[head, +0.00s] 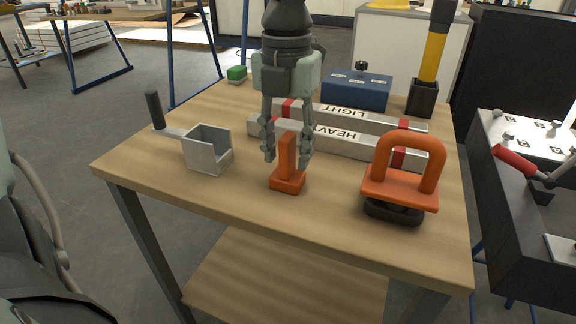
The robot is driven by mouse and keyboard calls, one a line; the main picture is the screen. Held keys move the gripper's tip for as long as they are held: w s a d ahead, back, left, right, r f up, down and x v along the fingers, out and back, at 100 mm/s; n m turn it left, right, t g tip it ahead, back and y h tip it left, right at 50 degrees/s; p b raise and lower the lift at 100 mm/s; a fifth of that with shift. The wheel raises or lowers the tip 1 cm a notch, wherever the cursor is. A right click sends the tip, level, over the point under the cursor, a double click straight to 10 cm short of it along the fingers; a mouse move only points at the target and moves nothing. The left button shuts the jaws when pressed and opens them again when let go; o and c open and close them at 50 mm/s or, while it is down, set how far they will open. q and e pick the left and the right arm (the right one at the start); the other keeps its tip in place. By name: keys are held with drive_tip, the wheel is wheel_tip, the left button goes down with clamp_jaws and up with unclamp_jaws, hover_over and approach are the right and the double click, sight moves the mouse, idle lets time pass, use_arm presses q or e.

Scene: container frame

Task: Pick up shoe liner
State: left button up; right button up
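A small orange piece with a flat base and an upright plate (287,181) stands near the middle of the wooden table. It may be the shoe liner, but no label shows. My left gripper (287,160) points down over it from above. Its two fingers are apart, one on each side of the upright plate. A narrow gap shows on the left side; whether the right finger touches the plate I cannot tell. The base looks to rest on the table. My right gripper is not in view.
On the wooden table (240,215), a metal scoop-like box (208,150) stands left and an orange-handled lifter (400,188) right. Two bars marked LIGHT (350,113) and HEAVY (340,139) lie behind, with a blue box (357,92) beyond. The front of the table is clear.

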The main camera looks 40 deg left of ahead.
use_arm(q)
drive_tip(key=shift+f, duration=0.9)
drive_tip(key=shift+c, duration=0.4)
clamp_jaws()
drive_tip(key=shift+r, duration=0.1)
